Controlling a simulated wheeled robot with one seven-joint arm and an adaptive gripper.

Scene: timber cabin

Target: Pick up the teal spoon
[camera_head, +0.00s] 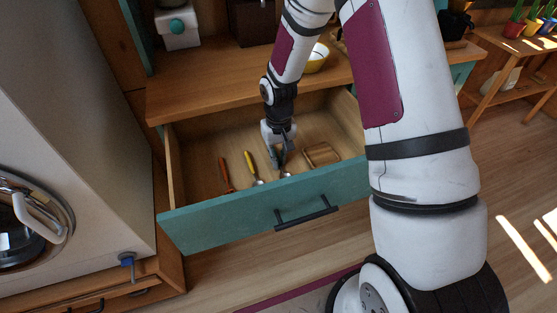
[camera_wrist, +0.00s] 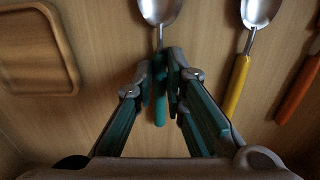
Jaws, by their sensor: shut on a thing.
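The teal spoon lies in the open drawer, its metal bowl (camera_wrist: 160,10) at the top of the wrist view and its teal handle (camera_wrist: 160,108) between my fingers. My gripper (camera_wrist: 166,70) is shut on the handle of the teal spoon. In the head view my gripper (camera_head: 280,160) reaches down into the drawer, and the spoon's bowl (camera_head: 286,174) shows just below it near the drawer front. I cannot tell whether the spoon is clear of the drawer floor.
A yellow-handled spoon (camera_wrist: 237,85) and an orange-handled utensil (camera_wrist: 300,90) lie beside the teal one. A wooden tray (camera_wrist: 38,50) lies on its other side. The teal drawer front (camera_head: 225,215) borders them. A yellow bowl (camera_head: 316,60) stands on the counter above.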

